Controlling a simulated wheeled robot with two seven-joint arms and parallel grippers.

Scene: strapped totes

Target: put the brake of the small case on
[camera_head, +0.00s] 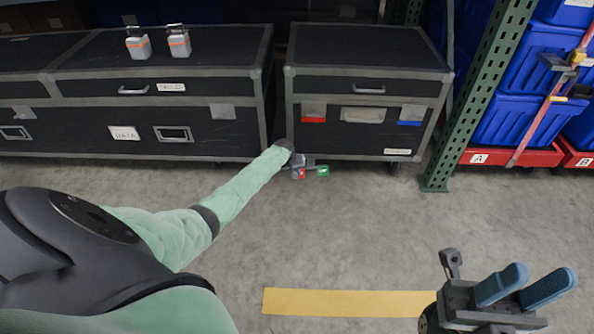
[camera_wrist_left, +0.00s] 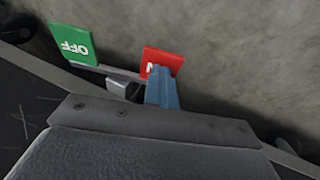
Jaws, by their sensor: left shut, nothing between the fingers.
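The small case (camera_head: 365,101) is black with grey edging and stands on castors at the back centre. Low at its front left corner are a green tag (camera_head: 323,171) and a red tag (camera_head: 299,174). In the left wrist view the green tag (camera_wrist_left: 75,44) reads OFF upside down, and the red tag (camera_wrist_left: 163,58) is partly covered. My left gripper (camera_head: 296,160) is at these tags. Its blue fingers (camera_wrist_left: 163,84) are shut and empty, overlapping the red tag; I cannot tell whether they touch it. My right gripper (camera_head: 540,276) is open and empty at lower right.
A long black case (camera_head: 130,112) stands left of the small case, with two lantern-like items (camera_head: 179,41) on top. A green rack post (camera_head: 470,110) and blue totes (camera_head: 518,85) are at right. The floor in front is clear, with a yellow stripe (camera_head: 350,302).

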